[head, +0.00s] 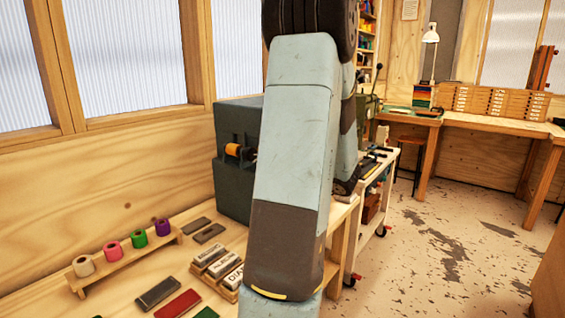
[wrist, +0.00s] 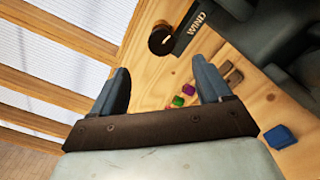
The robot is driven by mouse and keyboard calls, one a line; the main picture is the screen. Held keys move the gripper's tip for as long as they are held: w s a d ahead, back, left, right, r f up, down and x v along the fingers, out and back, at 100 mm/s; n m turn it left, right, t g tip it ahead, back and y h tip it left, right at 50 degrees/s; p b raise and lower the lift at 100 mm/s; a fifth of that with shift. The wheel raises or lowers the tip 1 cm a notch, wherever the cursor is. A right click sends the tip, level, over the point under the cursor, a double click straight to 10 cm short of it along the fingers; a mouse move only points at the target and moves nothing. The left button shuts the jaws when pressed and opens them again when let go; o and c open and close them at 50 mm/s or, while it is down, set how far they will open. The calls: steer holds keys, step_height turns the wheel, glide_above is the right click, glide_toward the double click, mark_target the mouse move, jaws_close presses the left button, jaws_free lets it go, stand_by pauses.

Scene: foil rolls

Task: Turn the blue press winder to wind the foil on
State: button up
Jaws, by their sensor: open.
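The press (head: 232,120) is a dark blue-grey box on the bench in the head view, with an orange foil roll (head: 238,151) in its side opening. My arm hides its right part. In the wrist view a dark plate lettered WIND (wrist: 195,27) lies at the top, with a dark round winder knob (wrist: 162,40) beside it. My gripper (wrist: 163,76) is open and empty, its two blue-grey fingers apart. The knob appears beyond the fingertips, between their lines, and apart from them. The head view does not show my gripper.
Cream (head: 83,265), pink (head: 112,251), green (head: 138,238) and purple (head: 162,226) rolls stand on a wooden rack. Lettered blocks (head: 217,262) and flat bars lie on the bench. A blue block (wrist: 281,137) lies right in the wrist view. The windowed wall is close at left.

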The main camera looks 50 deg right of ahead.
steer(key=s+a+r, duration=0.8)
steer(key=s+r, duration=0.3)
steer(key=r, duration=0.2)
steer(key=shift+a, duration=0.4)
stand_by(0.7)
